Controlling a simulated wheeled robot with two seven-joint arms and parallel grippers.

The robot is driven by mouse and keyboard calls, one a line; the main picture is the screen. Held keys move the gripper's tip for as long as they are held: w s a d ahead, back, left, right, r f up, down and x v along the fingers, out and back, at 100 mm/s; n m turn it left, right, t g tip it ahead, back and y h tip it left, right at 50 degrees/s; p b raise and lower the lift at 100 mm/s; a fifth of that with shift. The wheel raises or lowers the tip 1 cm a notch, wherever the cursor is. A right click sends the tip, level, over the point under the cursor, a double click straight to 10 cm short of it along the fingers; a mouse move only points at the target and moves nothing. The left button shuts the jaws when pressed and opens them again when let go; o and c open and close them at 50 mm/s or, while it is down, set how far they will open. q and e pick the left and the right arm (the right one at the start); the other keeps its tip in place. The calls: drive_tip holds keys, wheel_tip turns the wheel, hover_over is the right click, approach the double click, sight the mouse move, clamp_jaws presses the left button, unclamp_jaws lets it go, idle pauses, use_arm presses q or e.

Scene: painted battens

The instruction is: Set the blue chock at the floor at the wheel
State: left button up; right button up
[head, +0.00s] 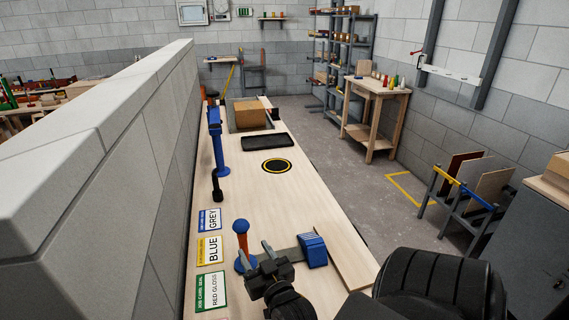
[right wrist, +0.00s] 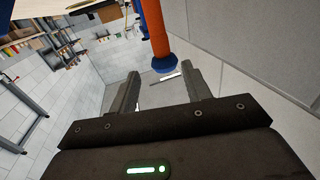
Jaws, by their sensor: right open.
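A ribbed blue block (head: 313,250), which looks like the blue chock, sits on the pale wooden bench (head: 330,222) in the head view. My right gripper (head: 268,253) is over the bench just left of the block. Its fingers are open with nothing visibly held, as the right wrist view also shows (right wrist: 161,78). I cannot tell whether the grey piece between the gripper and block touches the block. The block is not seen in the right wrist view. I make out no wheel, and my left gripper is not in view.
An orange post with a blue foot (head: 241,238) stands close left of my right gripper. Labelled cards (head: 209,250) lie along the bench's left edge, beside a grey wall (head: 140,130). A black tray (head: 268,142) lies farther back.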

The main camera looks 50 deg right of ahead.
drive_tip(key=b, duration=0.4)
approach(245, 245)
drive_tip(key=w, duration=0.2)
drive_tip(key=x, duration=0.1)
drive_tip(key=p+x, duration=0.1)
drive_tip(key=x, duration=0.3)
drive_tip(key=shift+w+d+p, duration=0.1)
drive_tip(key=shift+d+p, duration=0.2)
drive_tip(key=shift+d, duration=0.05)
drive_tip(key=shift+w+d+f, duration=0.1)
drive_tip(key=shift+w+d, duration=0.05)
drive_tip(key=shift+w, duration=0.15)
drive_tip(key=p+x, duration=0.2)
drive_tip(key=x, duration=0.2)
drive_tip(key=shift+w+d, duration=0.1)
drive_tip(key=shift+w, duration=0.15)
drive_tip(key=shift+w+d, duration=0.15)
drive_tip(key=shift+w, duration=0.15)
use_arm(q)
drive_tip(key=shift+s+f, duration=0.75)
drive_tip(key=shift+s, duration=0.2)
use_arm(e)
drive_tip(key=shift+s, duration=0.1)
clamp_jaws()
